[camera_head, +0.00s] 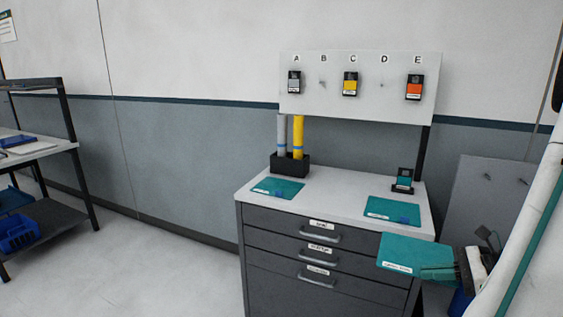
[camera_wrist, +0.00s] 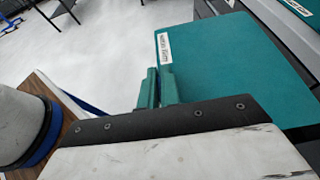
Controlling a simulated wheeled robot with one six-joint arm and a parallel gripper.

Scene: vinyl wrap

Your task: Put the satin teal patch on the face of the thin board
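A teal patch (camera_head: 415,251) with a white label is held flat out in front of the cabinet's right side. It fills the right of the wrist view (camera_wrist: 228,75), its label at the upper left corner; the print is too small to read surely. My gripper (camera_head: 440,273) has its teal fingers close together at the patch's near edge, also in the wrist view (camera_wrist: 158,88), and appears shut on it. Two other teal patches lie on the cabinet top, one left (camera_head: 278,188) and one right (camera_head: 393,209). I cannot identify the thin board for sure.
The grey drawer cabinet (camera_head: 300,265) carries a black holder (camera_head: 290,166) with grey and yellow rolls. A small teal item (camera_head: 403,181) stands at the back right. A lettered panel (camera_head: 360,65) hangs above. A grey panel with hooks (camera_head: 487,205) is at right. Open floor (camera_head: 150,275) lies left.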

